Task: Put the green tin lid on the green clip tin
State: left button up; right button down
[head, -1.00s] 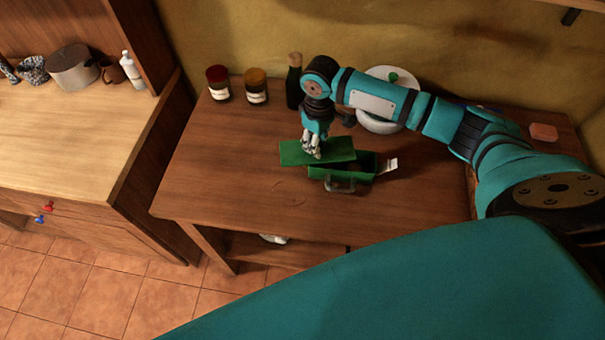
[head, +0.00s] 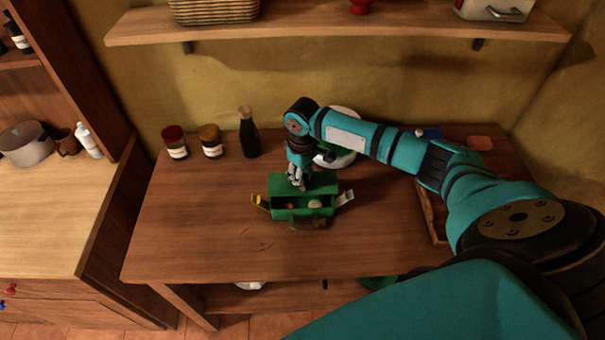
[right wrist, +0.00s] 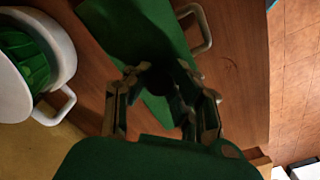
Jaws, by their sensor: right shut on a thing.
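The green clip tin (head: 303,214) stands open on the brown table in the head view. Small pale and orange things show inside it. A yellowish flap sticks out at its left and a whitish flap at its right. The green tin lid (head: 318,182) is at the tin's far side, overlapping its back edge; I cannot tell its height. My right gripper (head: 297,186) is shut on the lid, coming down from above. In the right wrist view its fingers (right wrist: 162,85) reach over a green surface (right wrist: 140,35); I cannot tell there whether it is lid or tin. My left gripper is out of view.
Two jars (head: 175,143) (head: 211,142) and a dark bottle (head: 249,133) stand at the back left. A white pot (right wrist: 52,45) is close behind the gripper. A wooden tray (head: 432,215) lies at the right. The table's left front is clear.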

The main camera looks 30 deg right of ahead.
jog(key=shift+f+b, duration=0.8)
jog(key=shift+f, duration=2)
jog(key=shift+f+p, duration=0.15)
jog(key=shift+p, duration=0.45)
jog(key=shift+f, duration=0.3)
jog(key=shift+p, duration=0.35)
jog(key=shift+f, duration=0.1)
jog(key=c, duration=0.6)
grip_release()
